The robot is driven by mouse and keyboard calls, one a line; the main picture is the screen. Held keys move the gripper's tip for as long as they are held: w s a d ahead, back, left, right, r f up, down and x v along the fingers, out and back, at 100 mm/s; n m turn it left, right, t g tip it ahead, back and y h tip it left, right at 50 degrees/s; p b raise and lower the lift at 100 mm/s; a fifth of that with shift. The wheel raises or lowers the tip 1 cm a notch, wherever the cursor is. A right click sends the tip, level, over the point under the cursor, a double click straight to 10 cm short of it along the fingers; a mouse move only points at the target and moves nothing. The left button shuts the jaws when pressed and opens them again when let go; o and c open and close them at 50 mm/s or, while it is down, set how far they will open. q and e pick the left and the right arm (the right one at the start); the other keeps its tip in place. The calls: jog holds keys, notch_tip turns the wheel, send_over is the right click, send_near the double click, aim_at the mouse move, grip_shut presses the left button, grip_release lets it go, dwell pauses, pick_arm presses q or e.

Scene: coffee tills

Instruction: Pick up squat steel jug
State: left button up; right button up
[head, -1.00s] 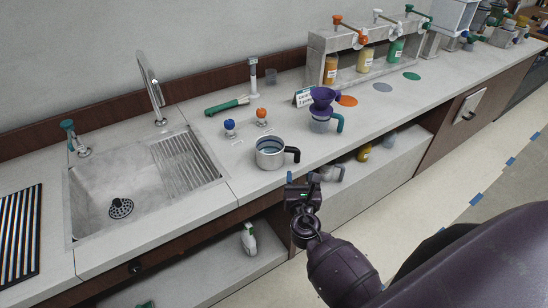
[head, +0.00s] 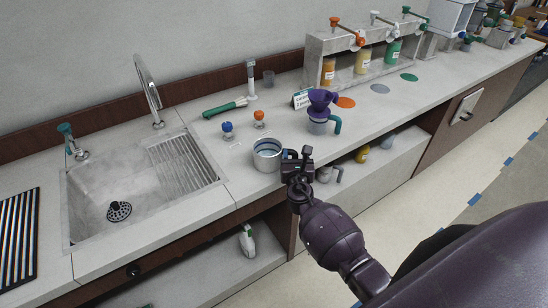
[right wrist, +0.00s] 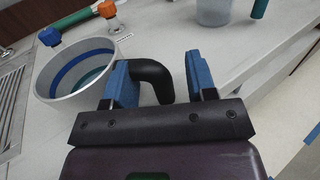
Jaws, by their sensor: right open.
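The squat steel jug (head: 267,157) stands upright on the counter, right of the sink, near the front edge. It is a wide grey cup with a blue band inside and a black handle. In the right wrist view the jug (right wrist: 62,90) is at the left and its black handle (right wrist: 158,78) reaches between the fingers. My right gripper (head: 298,155) is at the jug's right side, over the handle, and hides it in the head view. In the right wrist view the gripper (right wrist: 165,82) is open, with blue pads on either side of the handle. My left gripper is out of view.
A purple dripper (head: 321,103) on a clear jug with a teal handle stands to the right. Blue-topped (head: 227,130) and orange-topped (head: 259,118) items stand behind the jug. The sink (head: 125,200) is at the left. A shelf (head: 345,185) lies below the counter.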

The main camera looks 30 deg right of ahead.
jog(key=shift+w+d, duration=0.2)
jog(key=shift+w, duration=0.2)
grip_shut()
